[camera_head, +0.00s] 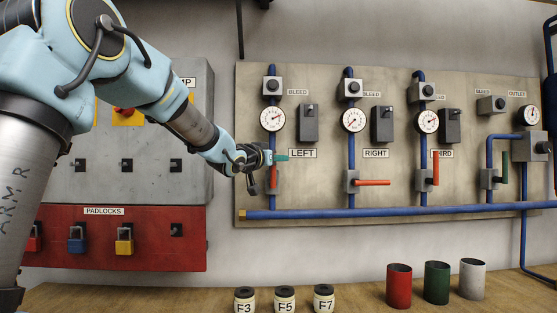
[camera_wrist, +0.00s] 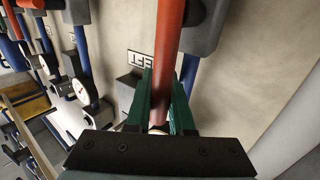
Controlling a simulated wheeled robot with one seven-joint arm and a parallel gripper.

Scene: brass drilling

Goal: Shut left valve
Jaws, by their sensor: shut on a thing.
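The left valve's red handle (camera_head: 274,177) stands upright along its blue pipe, below the LEFT label (camera_head: 303,154). My gripper (camera_head: 281,157) is at the handle's upper end. In the wrist view, the green fingers (camera_wrist: 160,105) lie on both sides of the red handle (camera_wrist: 170,40) and are shut on it. The left gauge (camera_head: 273,118) is above my gripper. My gripper and wrist hide part of the left valve's body in the head view.
The right valve's red handle (camera_head: 373,182) lies level. The third valve's red handle (camera_head: 436,168) and a green handle (camera_head: 504,166) stand upright. A blue pipe (camera_head: 390,212) runs below. Red padlock board (camera_head: 110,240) is at left; cups and jars stand on the bench (camera_head: 190,295).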

